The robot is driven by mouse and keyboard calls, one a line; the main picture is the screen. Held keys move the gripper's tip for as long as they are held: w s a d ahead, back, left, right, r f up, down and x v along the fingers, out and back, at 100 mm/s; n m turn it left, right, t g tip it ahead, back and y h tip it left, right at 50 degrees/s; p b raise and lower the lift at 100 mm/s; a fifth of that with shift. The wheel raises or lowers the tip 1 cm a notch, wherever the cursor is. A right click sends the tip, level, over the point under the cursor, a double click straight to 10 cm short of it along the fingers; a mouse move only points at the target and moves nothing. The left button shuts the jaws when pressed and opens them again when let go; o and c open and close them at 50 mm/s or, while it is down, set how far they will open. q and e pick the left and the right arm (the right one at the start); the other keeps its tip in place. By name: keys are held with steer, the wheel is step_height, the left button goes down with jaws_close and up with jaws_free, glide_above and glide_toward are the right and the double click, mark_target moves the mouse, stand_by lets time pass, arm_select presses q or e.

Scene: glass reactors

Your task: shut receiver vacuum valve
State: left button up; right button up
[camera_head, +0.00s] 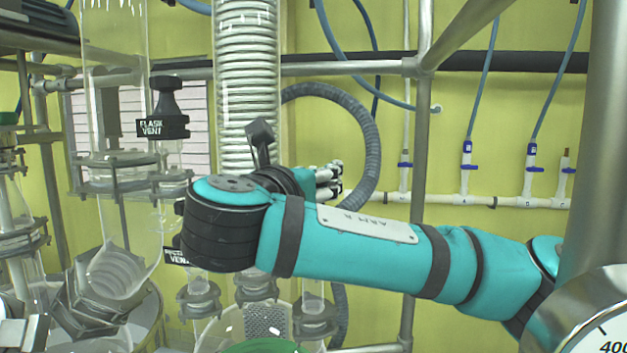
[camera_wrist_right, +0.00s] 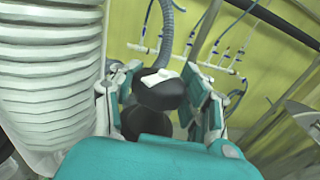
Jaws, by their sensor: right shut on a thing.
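My right arm comes in from the right in the head view. Its gripper (camera_head: 327,181) shows only in part behind the wrist, in front of the wall and right of the ribbed glass column. In the right wrist view, my right gripper (camera_wrist_right: 163,88) has its fingers on both sides of a black valve handle (camera_wrist_right: 158,93) with a pale label on top. The fingers are shut on this handle. The label is too small to read, so I cannot confirm that it is the receiver vacuum valve. The handle is hidden in the head view. My left gripper is not in view.
The ribbed column (camera_head: 247,90) stands close left of the gripper; it also fills the left of the right wrist view (camera_wrist_right: 45,75). A black flask vent valve (camera_head: 163,126) is further left. A grey hose (camera_head: 369,140) curves behind the gripper. A metal post (camera_head: 420,150) stands right.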

steer(key=shift+f+h, duration=0.15)
steer(key=shift+h, duration=0.15)
steer(key=o, duration=0.8)
steer(key=shift+c, duration=0.2)
steer(key=o, duration=0.5)
steer(key=shift+s+a, duration=0.1)
